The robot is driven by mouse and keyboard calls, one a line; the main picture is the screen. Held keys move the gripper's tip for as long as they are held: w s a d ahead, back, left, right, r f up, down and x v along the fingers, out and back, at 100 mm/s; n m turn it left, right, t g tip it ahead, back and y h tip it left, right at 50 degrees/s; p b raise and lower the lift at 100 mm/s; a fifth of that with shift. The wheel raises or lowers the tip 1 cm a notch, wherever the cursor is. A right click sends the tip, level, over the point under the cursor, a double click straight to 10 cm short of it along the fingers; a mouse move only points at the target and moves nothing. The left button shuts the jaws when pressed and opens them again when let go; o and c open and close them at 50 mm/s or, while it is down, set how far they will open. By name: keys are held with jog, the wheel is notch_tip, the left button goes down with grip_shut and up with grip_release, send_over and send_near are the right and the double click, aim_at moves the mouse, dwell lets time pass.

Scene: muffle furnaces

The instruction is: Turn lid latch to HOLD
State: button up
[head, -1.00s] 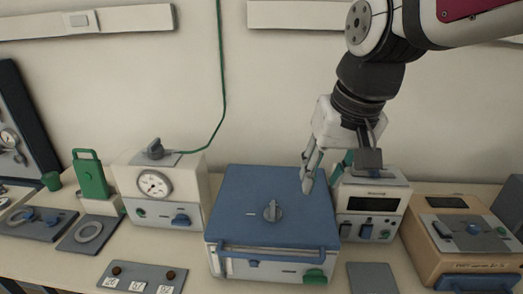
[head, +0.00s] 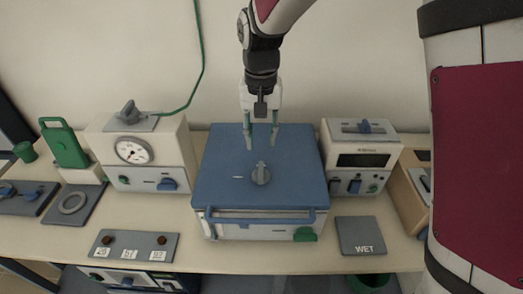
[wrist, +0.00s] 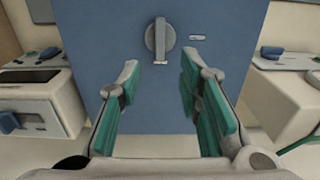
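The lid latch (head: 261,173) is a grey round knob with a raised grip bar on the blue lid (head: 225,190) of the middle furnace. A small light mark lies beside it on the lid. In the wrist view the latch (wrist: 159,40) sits beyond my fingertips, near the middle, with its bar pointing roughly along the view. My gripper (head: 261,143) is open and empty, pointing down above the back part of the lid, behind the latch. Its green-padded fingers (wrist: 160,75) are spread on both sides, apart from the latch. No HOLD lettering is readable.
A white unit with a dial (head: 133,150) stands left of the furnace and a display unit (head: 362,158) right of it. A blue handle bar (head: 262,217) runs along the lid's front. A WET plate (head: 361,236) and button panel (head: 133,245) lie in front.

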aim_at(261, 170)
notch_tip(261, 170, down, 11)
jog(key=shift+r+p, duration=0.1)
jog(key=shift+p, duration=0.55)
grip_shut()
